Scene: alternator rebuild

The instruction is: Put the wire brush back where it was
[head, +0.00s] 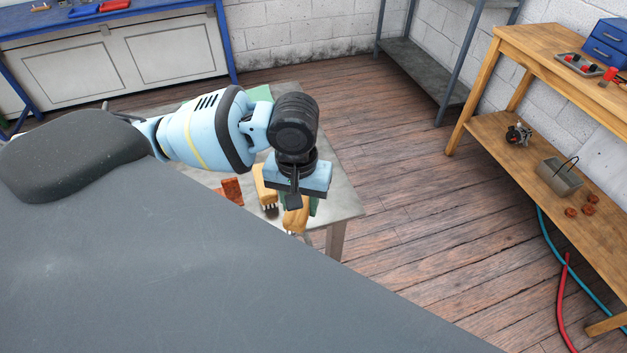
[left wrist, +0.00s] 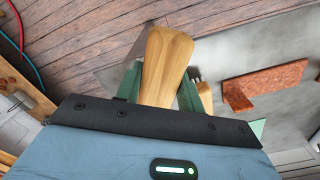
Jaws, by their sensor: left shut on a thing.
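My left gripper (head: 298,203) is shut on the wooden handle of the wire brush (head: 295,221) at the near right corner of the grey table (head: 343,203). In the left wrist view the tan handle (left wrist: 166,60) stands between the green fingers. Its bristles show only partly in the head view, below the handle. Whether it touches the table I cannot tell. A second wooden-handled brush (head: 262,183) is just left of the gripper, bristles towards me; it is mostly hidden in the left wrist view (left wrist: 205,97). My right gripper is not in view.
Rust-red blocks (head: 232,190) lie on the table left of the brushes. A green item (head: 260,93) is at the table's far side. A wooden shelf bench (head: 500,125) stands at the right. The floor between is clear. A large dark grey surface fills the lower left.

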